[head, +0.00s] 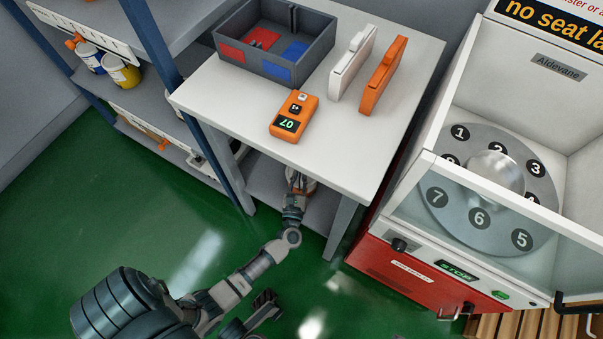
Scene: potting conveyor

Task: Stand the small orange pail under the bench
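My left arm reaches in from the lower left, and its gripper (298,184) is low under the front edge of the white bench (364,161). The tabletop edge cuts off the view of its fingers, so I cannot tell whether they are open or shut. I cannot make out the small orange pail; it may be hidden by the tabletop or the gripper. The bench's grey lower shelf (321,207) shows in part below the top. A dark jointed part (262,306) at the bottom looks like my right gripper, its finger state unclear.
On the bench are a grey divided bin (305,68), an orange meter (293,115), and white (352,62) and orange (384,75) upright cases. A blue-post rack (150,100) stands left, a red-based machine (420,272) right. Green floor (110,215) is open in front.

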